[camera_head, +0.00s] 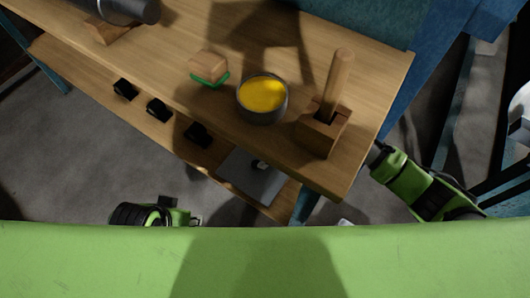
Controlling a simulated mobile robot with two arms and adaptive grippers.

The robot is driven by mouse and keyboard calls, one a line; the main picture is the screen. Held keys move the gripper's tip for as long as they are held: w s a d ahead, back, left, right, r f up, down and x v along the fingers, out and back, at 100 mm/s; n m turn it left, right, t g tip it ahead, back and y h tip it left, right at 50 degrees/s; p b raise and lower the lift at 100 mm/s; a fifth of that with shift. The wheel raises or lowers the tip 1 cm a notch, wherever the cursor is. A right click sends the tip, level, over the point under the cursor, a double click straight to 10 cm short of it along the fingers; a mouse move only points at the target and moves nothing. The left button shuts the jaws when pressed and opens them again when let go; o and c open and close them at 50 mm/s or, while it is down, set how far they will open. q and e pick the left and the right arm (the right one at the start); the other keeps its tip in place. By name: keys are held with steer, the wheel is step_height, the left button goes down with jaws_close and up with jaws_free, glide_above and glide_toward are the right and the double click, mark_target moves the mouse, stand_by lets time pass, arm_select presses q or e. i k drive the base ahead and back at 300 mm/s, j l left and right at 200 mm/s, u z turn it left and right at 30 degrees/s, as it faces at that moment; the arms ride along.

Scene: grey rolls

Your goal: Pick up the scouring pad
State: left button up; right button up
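The scouring pad (209,71) appears to be the tan block with a green bottom layer on the wooden table top, left of a bowl of yellow contents. No gripper touches it. My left arm shows at the bottom left with its gripper (168,212), below the table edge and partly hidden by my green body; its fingers are not clear. My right arm comes in at the right, and its dark gripper end (376,153) is beside the table's right edge, apart from the pad. Its fingers are too small and dark to read.
The grey bowl (263,99) stands right of the pad. A wooden block with an upright handle (324,126) stands near the right edge. A dark cylinder (128,9) rests at top left. A lower shelf (88,72) holds several black items and a grey plate (250,178).

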mark_target(210, 70)
steer(key=k+l, duration=0.15)
steer(key=l, duration=0.2)
steer(key=k+l, duration=0.15)
steer(key=l, duration=0.2)
steer(key=k+l, duration=0.15)
steer(key=l, duration=0.2)
